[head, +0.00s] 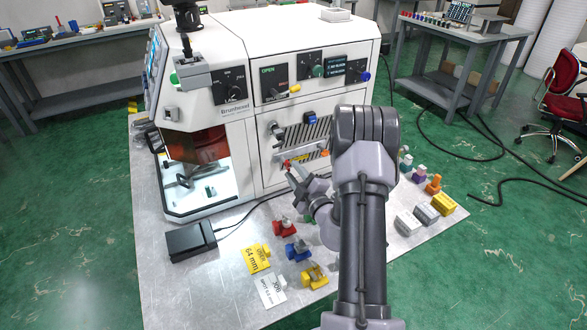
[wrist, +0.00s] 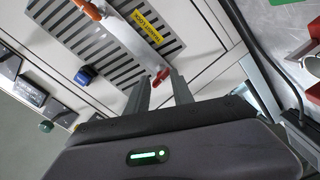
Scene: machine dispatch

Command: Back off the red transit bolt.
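The red transit bolt (wrist: 161,77) sits at the lower end of a pale bar across the machine's slotted panel, beside a yellow "TRANSIT LOCK" label (wrist: 146,28). In the head view the red bolt (head: 287,164) shows small on the machine front. My gripper (wrist: 163,82) is open, its two fingers pointing at the bolt with the red head between their tips. I see gaps on both sides, but cannot tell how deep the bolt lies between them. In the head view my gripper (head: 293,174) is close to the panel, partly hidden by my arm.
An orange bolt (wrist: 91,10) is at the bar's other end. A blue knob (wrist: 86,74) sits on the panel. On the metal table (head: 165,290) stand red (head: 284,229), blue (head: 298,250) and yellow (head: 314,276) pieces, and a black box (head: 190,241) with a cable.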

